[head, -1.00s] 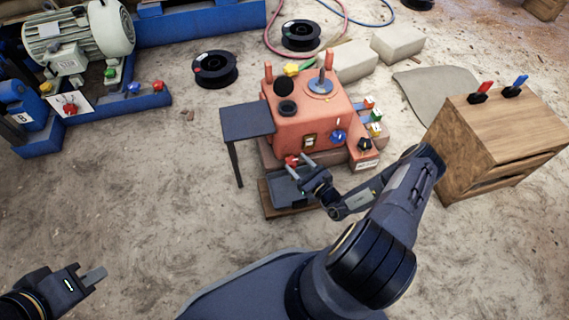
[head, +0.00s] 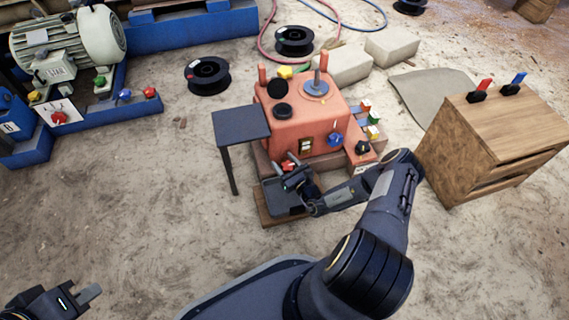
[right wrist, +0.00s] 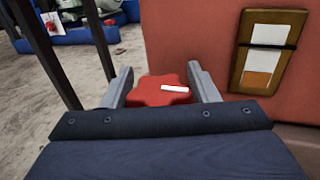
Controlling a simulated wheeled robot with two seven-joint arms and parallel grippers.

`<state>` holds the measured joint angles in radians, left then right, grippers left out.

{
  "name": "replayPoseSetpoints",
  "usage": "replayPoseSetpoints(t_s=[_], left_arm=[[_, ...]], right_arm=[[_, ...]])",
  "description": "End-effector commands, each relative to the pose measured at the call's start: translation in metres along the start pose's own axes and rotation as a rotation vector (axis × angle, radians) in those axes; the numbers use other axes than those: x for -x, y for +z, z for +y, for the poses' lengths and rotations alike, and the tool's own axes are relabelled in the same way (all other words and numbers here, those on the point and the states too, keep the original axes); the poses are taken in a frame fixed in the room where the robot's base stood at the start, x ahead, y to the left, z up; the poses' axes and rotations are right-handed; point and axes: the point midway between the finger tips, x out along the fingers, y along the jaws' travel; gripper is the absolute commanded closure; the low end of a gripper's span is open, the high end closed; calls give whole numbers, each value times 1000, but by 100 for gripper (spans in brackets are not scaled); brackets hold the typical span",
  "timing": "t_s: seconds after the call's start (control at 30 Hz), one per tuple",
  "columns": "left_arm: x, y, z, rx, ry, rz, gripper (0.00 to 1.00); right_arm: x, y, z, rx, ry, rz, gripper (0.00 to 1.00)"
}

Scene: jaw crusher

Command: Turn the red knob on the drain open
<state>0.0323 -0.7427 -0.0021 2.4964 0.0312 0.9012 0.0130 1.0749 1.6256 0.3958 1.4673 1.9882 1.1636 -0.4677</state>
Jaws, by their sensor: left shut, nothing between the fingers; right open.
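The red knob (right wrist: 162,90) is star-shaped with a white mark on top, low on the front of the orange-red crusher (head: 310,125). In the right wrist view it lies between the two fingers of my open right gripper (right wrist: 164,86), with one finger on each side. I cannot tell whether the fingers touch it. In the head view the knob (head: 288,167) is partly hidden by my right gripper (head: 283,163). A dark tray (head: 278,196) sits below it. My left gripper (head: 90,292) is shut and empty at the lower left, far from the crusher.
A dark side table (head: 241,126) stands just left of the crusher. A wooden cabinet (head: 500,140) with red and blue levers stands at the right. A motor on a blue frame (head: 70,60) is at the upper left. Open ground lies between the left gripper and the crusher.

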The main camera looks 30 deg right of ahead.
Motion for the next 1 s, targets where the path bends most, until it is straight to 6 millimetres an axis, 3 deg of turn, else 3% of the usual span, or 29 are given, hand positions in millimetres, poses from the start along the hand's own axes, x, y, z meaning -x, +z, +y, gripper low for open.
replayPoseSetpoints(t_s=[0.07, 0.3, 0.67, 1.0], left_arm=[[0, 0, 0, 0, 0, 0, 100], [0, 0, 0, 0, 0, 0, 100], [0, 0, 0, 0, 0, 0, 100], [0, 0, 0, 0, 0, 0, 100]], right_arm=[[0, 0, 0, 0, 0, 0, 47], [0, 0, 0, 1, 0, 0, 78], [0, 0, 0, 5, 63, -1, 78], [1, 0, 5, 9, 319, 1, 78]])
